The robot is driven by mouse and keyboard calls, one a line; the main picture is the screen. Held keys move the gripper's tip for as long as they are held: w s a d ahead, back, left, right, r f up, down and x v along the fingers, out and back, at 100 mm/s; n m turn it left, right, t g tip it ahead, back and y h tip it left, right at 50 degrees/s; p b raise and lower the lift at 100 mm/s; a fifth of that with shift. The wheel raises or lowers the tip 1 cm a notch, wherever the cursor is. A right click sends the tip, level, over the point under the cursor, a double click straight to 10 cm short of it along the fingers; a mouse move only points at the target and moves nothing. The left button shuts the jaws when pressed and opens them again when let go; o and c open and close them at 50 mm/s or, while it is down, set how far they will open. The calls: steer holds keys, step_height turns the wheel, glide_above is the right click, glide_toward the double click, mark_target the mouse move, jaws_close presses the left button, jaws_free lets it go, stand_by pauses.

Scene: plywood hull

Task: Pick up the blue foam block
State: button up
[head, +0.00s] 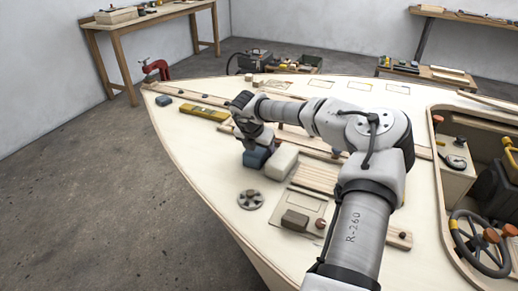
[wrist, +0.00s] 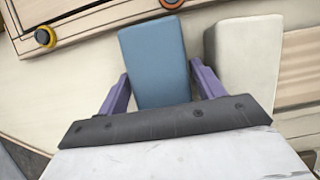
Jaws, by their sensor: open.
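The blue foam block (head: 256,158) stands on the pale plywood deck, left of a cream block, partly hidden by my gripper in the head view. In the wrist view the blue block (wrist: 156,62) lies between the two purple fingers. My gripper (wrist: 162,88) is open, with one finger on each side of the block. The right finger sits in the narrow gap between the blue block and the cream block (wrist: 250,60). In the head view my gripper (head: 255,143) is right over the blue block. I cannot tell whether the fingers touch it.
The cream block (head: 282,162) is close on the right. A round grey disc (head: 250,200) and a brown-grey block (head: 295,220) lie nearer on the deck. A yellow level (head: 204,112) lies behind to the left. Bare deck is free at left.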

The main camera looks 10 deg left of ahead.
steer(key=shift+w+f, duration=0.1)
steer(key=shift+f, duration=0.1)
steer(key=c, duration=0.7)
steer(key=shift+r, duration=0.15)
steer(key=shift+c, duration=0.2)
